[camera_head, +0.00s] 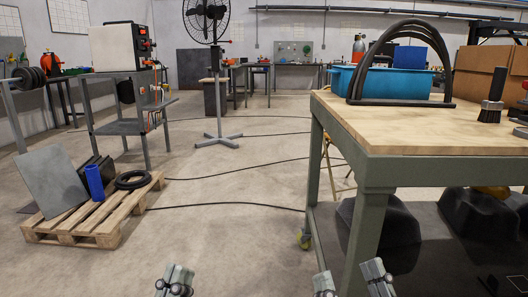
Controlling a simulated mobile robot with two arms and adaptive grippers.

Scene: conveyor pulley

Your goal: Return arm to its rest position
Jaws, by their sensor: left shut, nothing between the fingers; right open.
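My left gripper (174,281) shows at the bottom edge, left of centre. Its fingers are together with nothing between them. My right gripper (350,280) shows at the bottom edge, right of centre. Its two fingers are spread apart and hold nothing. Only the finger ends of both grippers are in view; the arms are hidden below the frame. Bare floor lies beyond the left gripper. The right gripper appears in front of the near leg of the workbench; I cannot tell how far apart they are.
A wood-topped workbench (400,127) stands at right, bearing a blue bin (346,80), black hoops, a cardboard box (482,75) and a brush (492,95). A pallet (75,232) lies at left. A fan (206,20) stands behind. Cables cross the open middle floor.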

